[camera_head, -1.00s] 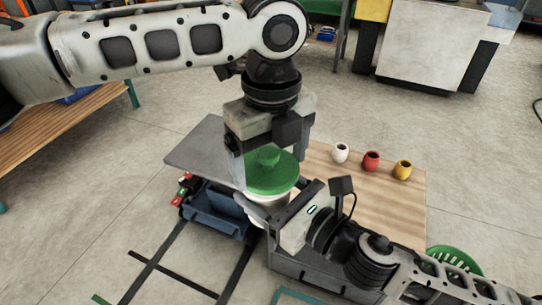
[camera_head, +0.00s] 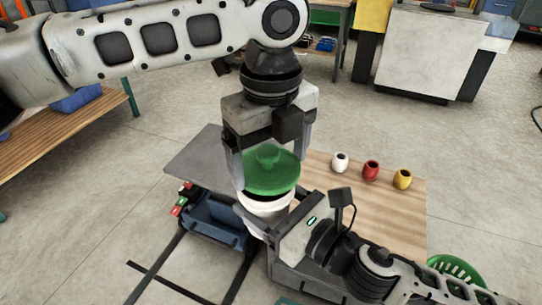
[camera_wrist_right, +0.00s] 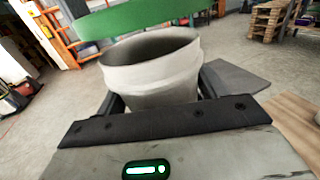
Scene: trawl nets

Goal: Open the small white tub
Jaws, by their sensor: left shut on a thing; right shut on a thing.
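The small white tub (camera_head: 264,207) is held upright near the middle of the work table; it also shows in the right wrist view (camera_wrist_right: 152,72). My right gripper (camera_head: 266,220) is shut on the tub's sides. In the right wrist view the lid (camera_wrist_right: 140,19) hangs over the tub's mouth, and the hollow inside shows.
A green basket (camera_head: 453,265) is at lower right.

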